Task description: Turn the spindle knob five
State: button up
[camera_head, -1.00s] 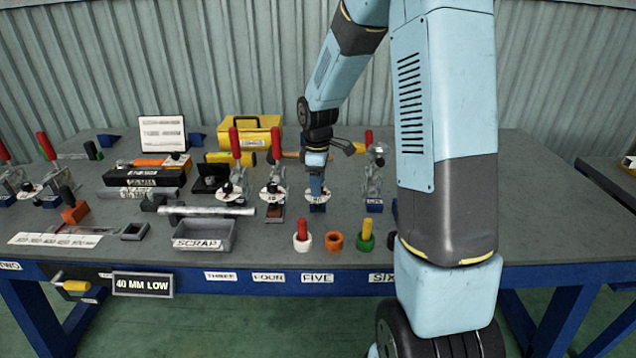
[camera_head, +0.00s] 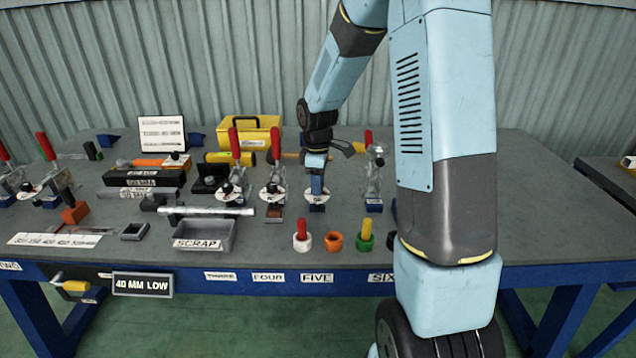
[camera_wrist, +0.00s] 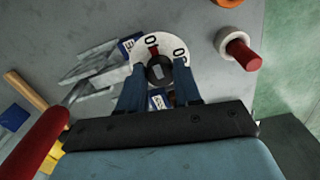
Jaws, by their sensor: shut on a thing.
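The spindle knob five is a small dark round knob (camera_wrist: 160,70) in the middle of a white numbered dial (camera_wrist: 146,47). A red mark shows beside the knob on the dial. In the head view the dial (camera_head: 317,196) lies above the label FIVE, and my arm mostly hides the knob. My gripper (camera_wrist: 160,78) comes down from above, and its two blue fingers are shut on the knob from both sides. It also shows in the head view (camera_head: 317,186).
A clamp with a red handle (camera_head: 277,147) stands just left, above the label FOUR. Another clamp (camera_head: 374,180) stands to the right. Red-and-white (camera_head: 302,237), orange (camera_head: 334,241) and green-yellow (camera_head: 365,236) pieces stand in front. The grey SCRAP tray (camera_head: 203,243) lies front left.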

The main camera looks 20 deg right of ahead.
jog(key=shift+m, duration=0.4)
jog(key=m, duration=0.3)
jog(key=shift+m, duration=0.4)
jog(key=m, duration=0.4)
jog(key=shift+m, duration=0.3)
jog(key=m, duration=0.4)
jog(key=shift+m, duration=2.5)
jog(key=o, duration=1)
jog(key=shift+o, duration=0.2)
